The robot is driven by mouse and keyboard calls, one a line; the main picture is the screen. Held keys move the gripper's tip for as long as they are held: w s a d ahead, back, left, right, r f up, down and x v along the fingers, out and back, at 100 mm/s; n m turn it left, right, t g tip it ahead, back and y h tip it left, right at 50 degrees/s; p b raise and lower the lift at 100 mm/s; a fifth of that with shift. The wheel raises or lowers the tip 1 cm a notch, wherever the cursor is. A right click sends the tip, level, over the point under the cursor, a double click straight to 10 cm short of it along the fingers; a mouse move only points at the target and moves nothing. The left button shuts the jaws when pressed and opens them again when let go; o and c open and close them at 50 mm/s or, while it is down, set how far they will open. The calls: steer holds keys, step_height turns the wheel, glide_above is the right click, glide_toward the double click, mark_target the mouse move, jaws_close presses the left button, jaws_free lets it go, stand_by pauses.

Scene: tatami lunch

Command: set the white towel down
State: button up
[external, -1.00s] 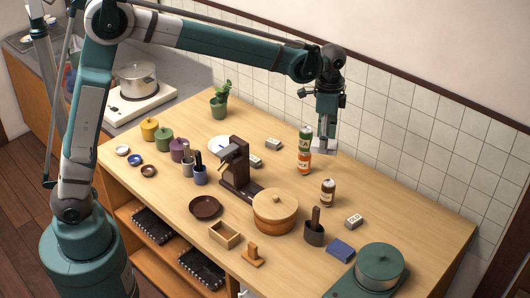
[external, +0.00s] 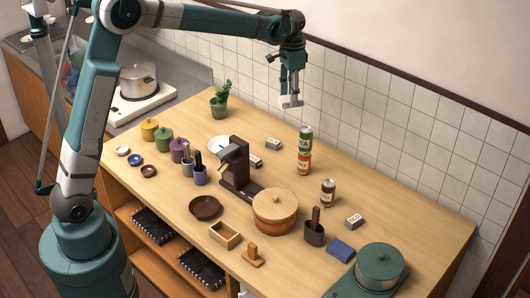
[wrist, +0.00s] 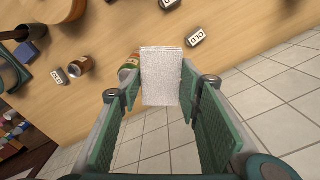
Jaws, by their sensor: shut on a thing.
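The white towel (external: 290,101) is a small folded block with a ribbed texture. My gripper (external: 290,91) is shut on it and holds it in the air above the back of the table, near the tiled wall. In the wrist view the towel (wrist: 162,75) stands between the fingertips of my gripper (wrist: 161,92), its near face plain to see. In the external view the fingers are small, and the towel shows just below them.
The tiled wall (external: 370,130) rises behind.

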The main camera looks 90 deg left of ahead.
steer(key=s+a+n, duration=0.3)
steer(key=s+a, duration=0.6)
steer(key=a, duration=0.5)
steer(key=n, duration=0.3)
glide_above(238, 127)
step_height(238, 127, down, 18)
steer(key=shift+f, duration=0.15)
steer(key=shift+w+d+f, duration=0.1)
steer(key=shift+f, duration=3.05)
steer(key=shift+f, duration=1.85)
steer(key=shift+f, duration=0.2)
